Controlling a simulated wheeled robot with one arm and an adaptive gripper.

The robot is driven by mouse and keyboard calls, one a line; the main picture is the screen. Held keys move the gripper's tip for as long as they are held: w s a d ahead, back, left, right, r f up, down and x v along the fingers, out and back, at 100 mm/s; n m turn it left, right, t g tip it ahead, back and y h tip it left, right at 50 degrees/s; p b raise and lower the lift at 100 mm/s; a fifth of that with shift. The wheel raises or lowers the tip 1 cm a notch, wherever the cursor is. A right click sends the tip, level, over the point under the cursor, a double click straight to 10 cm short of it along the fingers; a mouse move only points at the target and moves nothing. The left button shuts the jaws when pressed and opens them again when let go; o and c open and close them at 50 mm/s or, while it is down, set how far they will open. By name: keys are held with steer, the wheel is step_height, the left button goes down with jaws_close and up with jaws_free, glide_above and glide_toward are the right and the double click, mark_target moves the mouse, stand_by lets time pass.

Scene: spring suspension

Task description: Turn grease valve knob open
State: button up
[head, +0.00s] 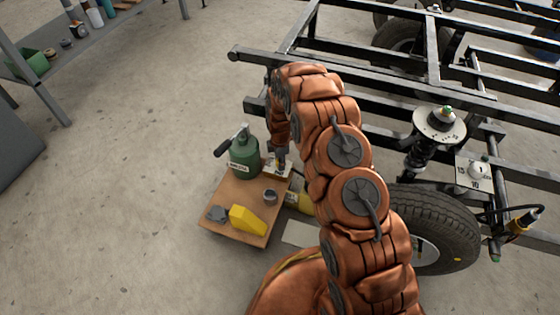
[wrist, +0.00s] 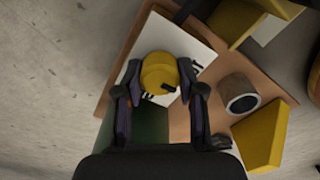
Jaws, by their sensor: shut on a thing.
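A round yellow knob (wrist: 158,74) with a dark pointer mark sits over a white plate in the wrist view. My gripper (wrist: 160,80) has its two dark fingers on either side of the knob, shut on it. In the head view my gripper (head: 282,165) reaches down at the back right of a small wooden stand, beside a green canister (head: 244,155). The knob is mostly hidden there by my gripper. The white plate (wrist: 190,42) carries dark marks near the knob.
The wooden stand (head: 222,205) also holds a yellow block (head: 248,220), a grey cup (head: 269,196) and a small dark item (head: 216,214). A vehicle frame (head: 385,105) with a tire (head: 440,215) stands to the right. The floor at left is clear up to a shelf (head: 85,45).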

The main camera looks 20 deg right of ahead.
steer(key=shift+r+m+p, duration=0.1)
steer(key=shift+m+p, duration=0.2)
steer(key=shift+p, duration=0.1)
steer(key=shift+r+m+p, duration=0.1)
steer(key=shift+m+p, duration=0.4)
steer(key=shift+p, duration=0.1)
steer(key=shift+s+m+p, duration=0.1)
steer(key=shift+m+p, duration=0.7)
steer(key=shift+p, duration=0.1)
steer(key=m+p, duration=0.4)
steer(key=m, duration=0.1)
steer(key=m+p, duration=0.2)
steer(key=m, duration=0.2)
steer(key=m+p, duration=0.2)
steer(key=m, duration=0.1)
steer(key=shift+w, duration=0.2)
steer(key=shift+d+f+m+p, duration=0.1)
steer(key=shift+f+m+p, duration=0.1)
steer(key=shift+m+p, duration=0.8)
steer(key=shift+m, duration=0.5)
